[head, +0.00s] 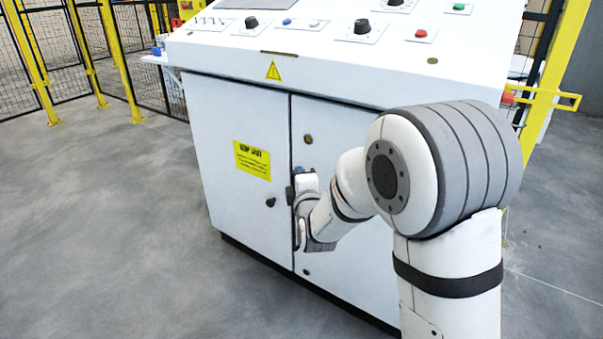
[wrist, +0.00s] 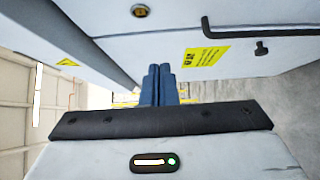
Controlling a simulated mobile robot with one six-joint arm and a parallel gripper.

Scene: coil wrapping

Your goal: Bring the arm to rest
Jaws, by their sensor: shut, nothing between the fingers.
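My gripper (wrist: 159,70) shows in the wrist view as two blue fingers pressed together, with nothing between them. In the head view my arm bends down and left, and its wrist is in front of the white control cabinet (head: 235,120), by the seam between its two doors. The gripper is small and partly hidden there, so I cannot tell whether it touches the cabinet. In the wrist view the cabinet front (wrist: 240,50) fills the upper part, close to the fingers.
The cabinet's sloped top carries knobs (head: 362,27) and coloured buttons (head: 421,34). A yellow label (head: 252,160) is on the left door. Yellow-framed fencing (head: 127,60) stands behind at left, and a yellow post (head: 556,70) at right. The grey floor (head: 110,230) at left is clear.

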